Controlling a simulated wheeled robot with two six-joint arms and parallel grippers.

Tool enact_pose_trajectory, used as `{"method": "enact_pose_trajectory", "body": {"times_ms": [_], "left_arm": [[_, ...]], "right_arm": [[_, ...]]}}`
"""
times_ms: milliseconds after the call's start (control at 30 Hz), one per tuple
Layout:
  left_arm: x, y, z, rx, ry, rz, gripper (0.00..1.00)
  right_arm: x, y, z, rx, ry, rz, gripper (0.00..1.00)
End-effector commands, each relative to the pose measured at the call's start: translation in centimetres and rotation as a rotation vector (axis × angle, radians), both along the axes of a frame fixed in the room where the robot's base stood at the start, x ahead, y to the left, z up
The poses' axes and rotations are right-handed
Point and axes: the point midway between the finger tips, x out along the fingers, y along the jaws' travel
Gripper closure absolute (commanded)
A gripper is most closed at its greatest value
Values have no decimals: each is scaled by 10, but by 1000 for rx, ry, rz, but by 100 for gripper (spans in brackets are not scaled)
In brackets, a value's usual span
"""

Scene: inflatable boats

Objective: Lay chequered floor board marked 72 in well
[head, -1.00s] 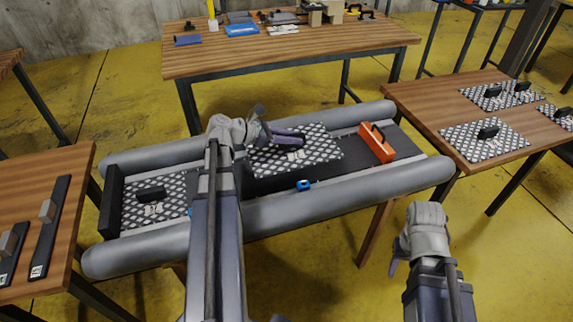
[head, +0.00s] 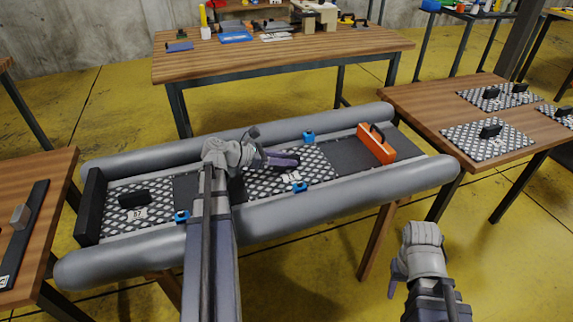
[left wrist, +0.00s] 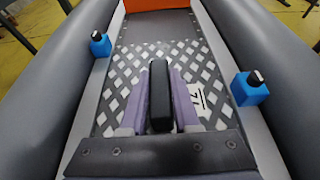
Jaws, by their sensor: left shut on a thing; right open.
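The chequered floor board (head: 312,162) lies in the middle of the boat's well, and its label in the left wrist view seems to read 72 (left wrist: 196,97). My left gripper (head: 290,161) is shut on the board's black handle (left wrist: 160,97), which stands between its fingers. The board looks level between the two grey side tubes (head: 350,183); I cannot tell whether it rests fully on the floor. My right gripper (head: 394,276) is open and empty, outside the boat at the lower right, above the floor.
Another chequered board (head: 120,201) lies in the boat's left end. An orange case (head: 377,146) stands in the right part. Blue blocks (head: 308,136) sit along the tubes' inner edges. More boards (head: 487,141) lie on the right table. The dark strip (head: 362,160) beside the case is bare.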

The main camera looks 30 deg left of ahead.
Motion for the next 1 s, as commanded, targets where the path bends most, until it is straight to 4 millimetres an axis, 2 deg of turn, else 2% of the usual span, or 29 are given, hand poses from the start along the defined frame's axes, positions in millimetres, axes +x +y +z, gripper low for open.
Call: {"method": "enact_pose_trajectory", "body": {"times_ms": [333,367,600,933,1000], "left_arm": [[0,0,-3,-1,-2,0,100],[0,0,-2,0,0,0,68],[0,0,-1,0,0,0,41],[0,0,4,0,0,0,40],[-6,5,7,0,0,3,40]], "right_arm": [[0,0,-3,-1,0,0,50],[0,0,-2,-1,0,0,50],[0,0,-1,-1,0,0,50],[0,0,4,0,0,0,50],[0,0,7,0,0,0,50]]}}
